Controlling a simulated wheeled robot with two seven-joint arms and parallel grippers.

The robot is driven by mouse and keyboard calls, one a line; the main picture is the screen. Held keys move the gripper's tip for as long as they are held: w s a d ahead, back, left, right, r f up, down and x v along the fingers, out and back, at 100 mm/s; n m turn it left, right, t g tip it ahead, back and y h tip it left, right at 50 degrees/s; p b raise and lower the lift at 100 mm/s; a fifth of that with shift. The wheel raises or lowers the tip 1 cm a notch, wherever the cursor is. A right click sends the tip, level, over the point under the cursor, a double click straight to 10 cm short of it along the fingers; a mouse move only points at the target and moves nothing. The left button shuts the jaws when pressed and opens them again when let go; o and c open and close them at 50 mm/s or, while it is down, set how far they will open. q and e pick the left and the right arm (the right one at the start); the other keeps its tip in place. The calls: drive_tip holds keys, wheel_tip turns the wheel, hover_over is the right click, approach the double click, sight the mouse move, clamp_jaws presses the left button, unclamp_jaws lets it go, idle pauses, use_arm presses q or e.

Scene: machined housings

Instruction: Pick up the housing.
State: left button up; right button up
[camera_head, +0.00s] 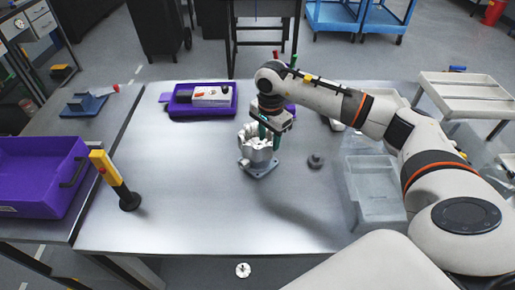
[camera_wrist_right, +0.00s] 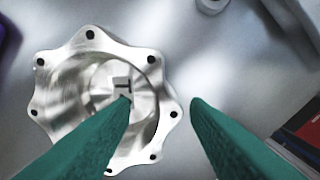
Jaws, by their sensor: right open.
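The housing (camera_head: 251,147) is a silver machined part standing on the middle of the metal table, on a flat grey base with corner holes. In the right wrist view the housing (camera_wrist_right: 68,118) shows a scalloped rim with bolt holes and a round hollow. My right gripper (camera_head: 270,135) points down over its right side. In the wrist view its green fingers (camera_wrist_right: 162,98) are apart: one tip overlaps the hollow, the other lies just right of the rim. Nothing is held between them. Whether a finger touches the housing, I cannot tell. My left gripper is not in view.
A small dark round part (camera_head: 316,160) lies right of the housing. A purple tray (camera_head: 180,108) is behind it, a clear bin (camera_head: 373,192) at the right. A yellow-topped post (camera_head: 112,178) and a purple crate (camera_head: 35,200) are at the left. The table's front is clear.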

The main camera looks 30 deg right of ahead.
sight(270, 143)
drive_tip(key=f, duration=0.1)
drive_tip(key=f+p, duration=0.1)
drive_tip(key=f, duration=0.1)
drive_tip(key=shift+s+f, duration=0.2)
drive_tip(key=shift+s, duration=0.1)
drive_tip(key=shift+f, duration=0.35)
drive_tip(key=shift+w, duration=0.1)
drive_tip(key=shift+c, duration=0.5)
clamp_jaws()
drive_tip(key=shift+w+r, duration=0.1)
drive_tip(key=shift+w, duration=0.05)
